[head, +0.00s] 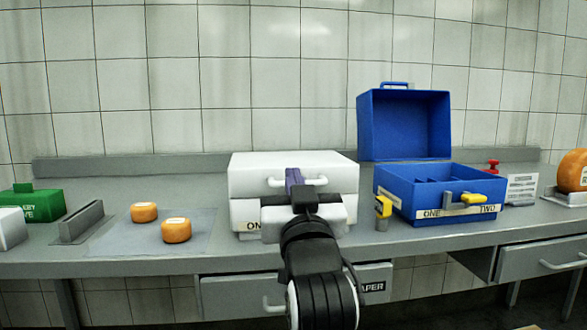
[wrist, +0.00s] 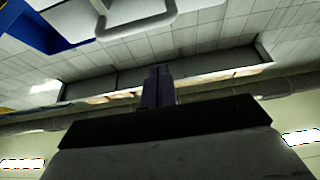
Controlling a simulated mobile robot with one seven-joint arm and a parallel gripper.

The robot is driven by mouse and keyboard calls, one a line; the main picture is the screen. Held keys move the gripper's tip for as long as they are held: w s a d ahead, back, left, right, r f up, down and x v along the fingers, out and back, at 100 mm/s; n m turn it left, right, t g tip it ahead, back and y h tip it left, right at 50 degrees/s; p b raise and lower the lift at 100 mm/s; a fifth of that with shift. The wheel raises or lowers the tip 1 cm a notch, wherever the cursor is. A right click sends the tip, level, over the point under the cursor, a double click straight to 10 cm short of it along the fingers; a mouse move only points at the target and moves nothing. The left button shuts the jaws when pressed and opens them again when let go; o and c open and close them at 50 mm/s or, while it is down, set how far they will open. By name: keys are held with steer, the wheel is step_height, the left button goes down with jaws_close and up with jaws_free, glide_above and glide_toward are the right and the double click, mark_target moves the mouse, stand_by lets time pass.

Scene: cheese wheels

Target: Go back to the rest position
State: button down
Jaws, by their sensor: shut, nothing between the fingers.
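My gripper (head: 294,178) is in front of the white box with its two dark fingers together and nothing between them. The shut fingers (wrist: 158,80) also show in the wrist view. The white box (head: 250,172) has its lid closed, and its handle (head: 272,183) is beside the fingers; I cannot tell whether they touch. The handle shows near the top of the wrist view (wrist: 135,26). My gripper and arm hide part of the box's front and label.
Two orange cheese wheels (head: 144,212) (head: 176,230) lie on a mat at left. A green box (head: 40,206) is far left. A drawer (head: 482,262) juts out at right.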

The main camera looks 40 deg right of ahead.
steer(key=v, duration=0.6)
steer(key=shift+f, duration=0.3)
steer(key=shift+w, duration=0.15)
